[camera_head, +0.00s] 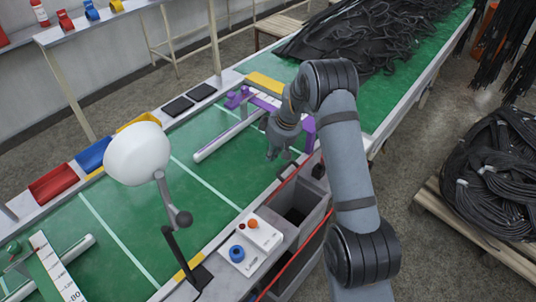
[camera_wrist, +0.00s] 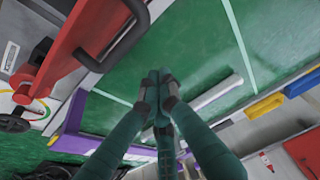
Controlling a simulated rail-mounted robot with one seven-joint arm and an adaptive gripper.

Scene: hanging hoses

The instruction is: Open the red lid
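A red panel with a dark bar handle shows at the upper left of the wrist view; I take this panel as the red lid (camera_wrist: 72,62). The handle (camera_wrist: 122,48) stands on its near side, and part of the panel is cut off by the frame. In the head view only thin red edges (camera_head: 283,187) show beside the dark bins, partly behind my arm. My gripper (camera_wrist: 160,84) points down over the green table, with its fingertips together and nothing visible between them. It is to the right of the handle and apart from it. It also shows in the head view (camera_head: 279,153).
The green table (camera_head: 125,235) carries a white bar (camera_head: 228,137) and a purple frame (camera_head: 240,97). Red (camera_head: 52,184), blue (camera_head: 93,154) and yellow bins line its far edge. A white lamp (camera_head: 137,154) stands left of my arm. A button box (camera_head: 250,240) is at the near edge.

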